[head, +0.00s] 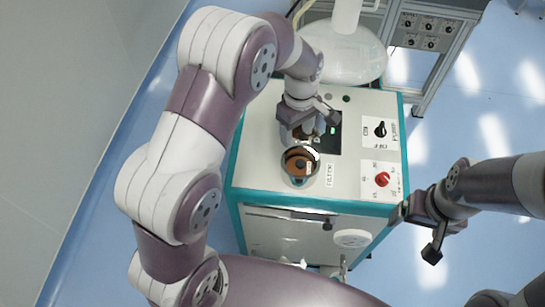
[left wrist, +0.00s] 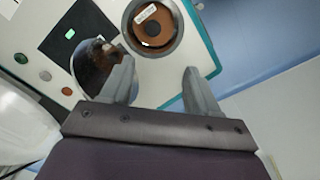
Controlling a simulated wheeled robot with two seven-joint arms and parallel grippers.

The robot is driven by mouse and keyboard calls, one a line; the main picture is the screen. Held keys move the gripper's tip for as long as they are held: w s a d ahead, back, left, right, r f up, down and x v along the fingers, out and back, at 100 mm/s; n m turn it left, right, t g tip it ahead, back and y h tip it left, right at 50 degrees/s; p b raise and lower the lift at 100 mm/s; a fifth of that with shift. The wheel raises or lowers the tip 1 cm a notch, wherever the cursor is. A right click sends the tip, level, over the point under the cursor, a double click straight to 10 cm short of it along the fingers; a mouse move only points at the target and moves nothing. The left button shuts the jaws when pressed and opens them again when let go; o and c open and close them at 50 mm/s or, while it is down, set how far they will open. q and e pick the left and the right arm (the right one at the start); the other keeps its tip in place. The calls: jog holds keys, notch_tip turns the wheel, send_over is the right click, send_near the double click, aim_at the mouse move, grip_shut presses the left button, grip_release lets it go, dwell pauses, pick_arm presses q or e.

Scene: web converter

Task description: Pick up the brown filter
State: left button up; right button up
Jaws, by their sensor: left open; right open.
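The brown filter (head: 300,161) is a round brown disc with a dark centre and a small white label. It sits in a round metal holder on the cabinet top. In the left wrist view the filter (left wrist: 155,28) lies at the top, beyond the fingertips. My left gripper (left wrist: 158,75) is open and empty, apart from the filter. In the head view my left gripper (head: 308,122) is above the cabinet, just behind the filter, and its fingers are partly hidden. My right gripper (head: 414,232) is open and empty, off the cabinet's right side.
A shiny round metal part (left wrist: 92,68) with brown in it stands beside the left finger. The cabinet top (head: 258,130) carries a black knob (head: 380,129) and a red knob (head: 382,180). A large white glass vessel (head: 345,52) stands behind. Blue floor lies to the right.

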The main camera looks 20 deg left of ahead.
pick_arm(q)
jog(key=f, duration=0.2)
jog(key=p, duration=0.2)
send_over(301, 162)
jog(key=f, duration=0.4)
jog(key=shift+s+f, duration=0.25)
jog(key=shift+f, duration=0.15)
notch_tip(301, 162, down, 5)
jog(key=shift+w+a+f+p, duration=0.1)
jog(key=shift+p, duration=0.9)
jog(key=shift+w+d+f, duration=0.15)
jog(key=shift+d+f, duration=0.05)
jog(key=shift+f, duration=0.2)
jog(key=shift+a, duration=0.15)
jog(key=c, duration=0.9)
grip_shut()
pick_arm(e)
jog(key=r, duration=0.4)
jog(key=shift+d, duration=0.25)
